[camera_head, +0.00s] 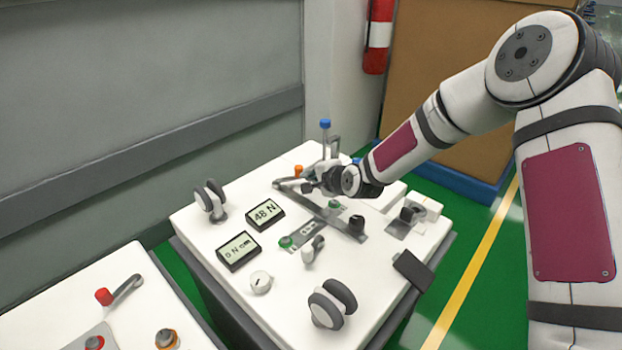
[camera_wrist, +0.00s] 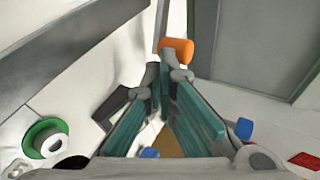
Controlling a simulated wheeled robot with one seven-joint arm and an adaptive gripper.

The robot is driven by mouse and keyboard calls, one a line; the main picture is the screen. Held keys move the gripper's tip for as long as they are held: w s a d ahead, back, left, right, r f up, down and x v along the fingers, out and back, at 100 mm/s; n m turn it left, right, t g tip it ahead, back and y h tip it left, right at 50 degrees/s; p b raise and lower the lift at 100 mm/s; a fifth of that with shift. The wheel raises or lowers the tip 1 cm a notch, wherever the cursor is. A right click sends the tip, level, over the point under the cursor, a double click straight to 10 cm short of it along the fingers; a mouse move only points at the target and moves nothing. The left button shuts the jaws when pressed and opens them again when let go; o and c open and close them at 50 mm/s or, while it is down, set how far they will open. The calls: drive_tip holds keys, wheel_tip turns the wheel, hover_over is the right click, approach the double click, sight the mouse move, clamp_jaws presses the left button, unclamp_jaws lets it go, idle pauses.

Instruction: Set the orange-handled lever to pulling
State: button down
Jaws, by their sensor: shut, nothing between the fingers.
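The orange-handled lever's orange grip (camera_head: 298,171) stands near the back of the white cart top, beside a grey slotted plate. In the wrist view the orange grip (camera_wrist: 177,46) lies just beyond my fingertips. My gripper (camera_head: 307,187) is low over the cart, right beside the orange grip. In the wrist view my gripper (camera_wrist: 165,72) has its fingertips together with nothing between them. I cannot tell whether a fingertip touches the lever. The lever's arm and pivot are mostly hidden.
Two displays, one reading 48 N (camera_head: 265,214) and another (camera_head: 239,251), stand left of the plate. A tall blue-topped post (camera_head: 325,125) rises behind my gripper. A green ring (camera_head: 286,242), black knob (camera_head: 357,223) and grey wheels (camera_head: 332,303) crowd the top. A second cart (camera_head: 140,320) stands front left.

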idle(0.3)
drive_tip(key=shift+w+a, duration=0.1)
drive_tip(key=shift+w, duration=1.15)
